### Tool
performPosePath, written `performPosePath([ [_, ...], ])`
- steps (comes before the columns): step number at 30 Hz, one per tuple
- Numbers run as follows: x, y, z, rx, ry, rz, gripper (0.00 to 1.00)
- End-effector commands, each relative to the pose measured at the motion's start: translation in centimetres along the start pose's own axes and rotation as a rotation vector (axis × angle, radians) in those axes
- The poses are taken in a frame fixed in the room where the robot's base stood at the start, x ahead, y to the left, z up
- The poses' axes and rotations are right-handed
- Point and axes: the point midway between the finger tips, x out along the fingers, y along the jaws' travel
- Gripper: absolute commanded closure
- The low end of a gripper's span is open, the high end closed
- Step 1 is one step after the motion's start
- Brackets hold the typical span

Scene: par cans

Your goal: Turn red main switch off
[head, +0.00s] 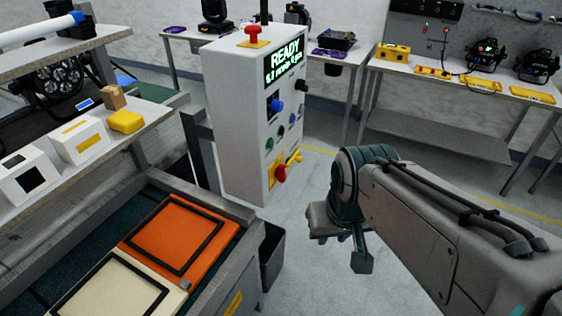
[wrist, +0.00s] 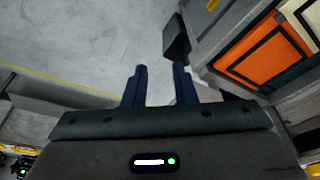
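The red main switch (head: 280,173) is a red rotary handle on a yellow plate, low on the front of a tall white control cabinet (head: 235,120). The cabinet's green display reads READY. My gripper (wrist: 160,72) is open and empty, with its two dark fingers apart over grey floor in the wrist view. In the head view my arm comes in from the right, and its end hangs to the right of the cabinet, apart from the switch. The switch does not show in the wrist view.
A red mushroom button (head: 252,33) sits on the cabinet top. Blue, green and other knobs (head: 277,106) are on its front. A dark bin (head: 271,256) stands at its foot. An orange case (head: 180,240) lies left. A bench (head: 455,75) with lamps is behind.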

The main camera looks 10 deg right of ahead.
Motion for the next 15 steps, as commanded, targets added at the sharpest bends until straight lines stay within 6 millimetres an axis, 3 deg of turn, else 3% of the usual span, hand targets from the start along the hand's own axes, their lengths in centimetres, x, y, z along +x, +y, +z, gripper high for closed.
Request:
performPosePath([
  [8,3.5,-1.6,-1.1,0.274,-0.186,-0.143,0.62],
  [15,7.5,-3.6,-4.2,0.664,-0.422,-0.365,0.62],
])
